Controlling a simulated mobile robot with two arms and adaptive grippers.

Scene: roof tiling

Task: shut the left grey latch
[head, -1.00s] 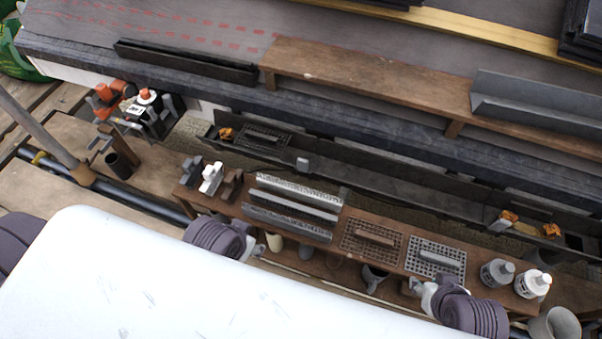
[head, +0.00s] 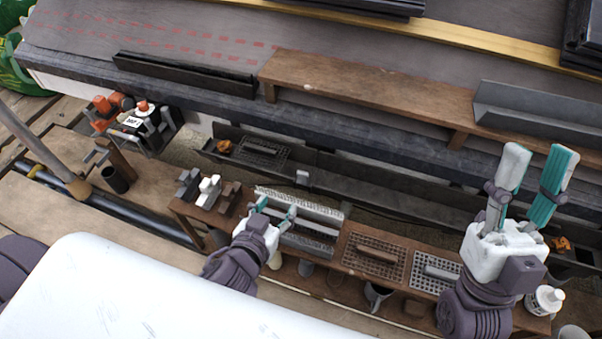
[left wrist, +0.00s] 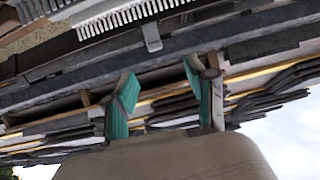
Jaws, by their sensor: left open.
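The left grey latch (head: 303,178) is a small light-grey tab at the long dark gutter (head: 350,190) below the roof edge. It also shows in the left wrist view (left wrist: 152,38), hanging across the gutter's edge; whether it is fully open is unclear. My left gripper (head: 275,208), with teal-lined fingers, is open and empty over the shelf's strips, short of the latch. Its spread fingers show in the left wrist view (left wrist: 160,88), apart from the latch. My right gripper (head: 539,158) is open and empty, raised at the right, in front of the gutter's right part.
A wooden shelf (head: 333,262) in front of the gutter holds metal strips (head: 322,212), a brown grid (head: 373,254), a pale grid (head: 433,272) and a white bottle (head: 545,300). Small blocks (head: 208,188) stand at its left end. A wooden ledge (head: 360,85) lies on the roof above.

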